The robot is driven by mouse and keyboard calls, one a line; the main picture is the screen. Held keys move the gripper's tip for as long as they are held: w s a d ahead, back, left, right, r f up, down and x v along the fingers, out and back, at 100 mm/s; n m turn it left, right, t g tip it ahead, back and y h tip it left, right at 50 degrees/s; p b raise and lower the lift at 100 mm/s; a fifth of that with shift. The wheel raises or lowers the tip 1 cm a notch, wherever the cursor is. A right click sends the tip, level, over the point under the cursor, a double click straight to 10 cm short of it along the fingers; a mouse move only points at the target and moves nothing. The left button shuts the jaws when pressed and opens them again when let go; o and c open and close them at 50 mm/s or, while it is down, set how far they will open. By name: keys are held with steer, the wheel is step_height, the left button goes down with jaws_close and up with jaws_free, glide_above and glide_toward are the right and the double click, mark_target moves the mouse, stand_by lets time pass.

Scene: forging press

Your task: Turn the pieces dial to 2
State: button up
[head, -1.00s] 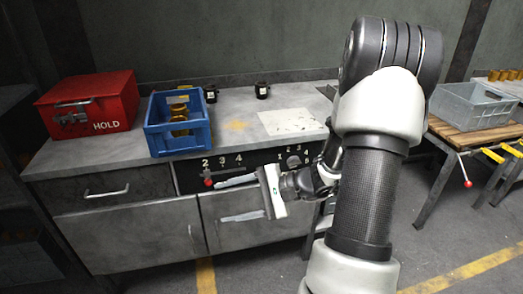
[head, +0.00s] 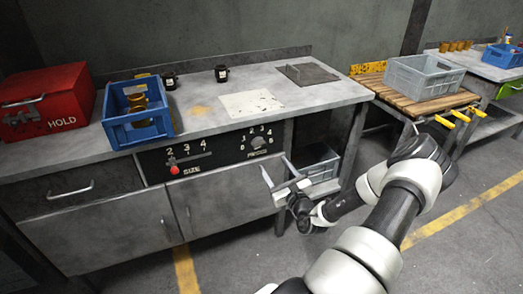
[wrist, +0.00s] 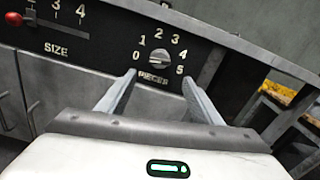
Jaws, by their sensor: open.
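The pieces dial (head: 259,142) is a round grey knob on the black panel under the bench top, with numbers 0 to 5 around it. In the wrist view the dial (wrist: 160,58) sits ahead of and between my fingers, above the word PIECES. Its pointer direction is too small to read surely. My gripper (head: 277,171) is open and empty, in front of and slightly below the dial, apart from it. Both fingers show in the wrist view (wrist: 158,82). The size slider with a red knob (head: 174,169) is to the left on the same panel.
A red HOLD box (head: 46,103), a blue crate (head: 138,133), black cups (head: 221,73) and a white sheet (head: 251,103) are on the bench. A grey crate (head: 318,167) stands below, right of the panel. Cabinet doors (head: 100,228) lie under the panel. Another grey crate (head: 424,83) is on a wooden stand.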

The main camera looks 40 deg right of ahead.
mark_target(260, 147)
steer(key=b+x, duration=0.2)
steer(key=x, duration=1)
steer(key=shift+w+r+b, duration=0.1)
steer(key=shift+w+b, duration=0.1)
steer(key=shift+b, duration=0.15)
steer(key=c, duration=1.1)
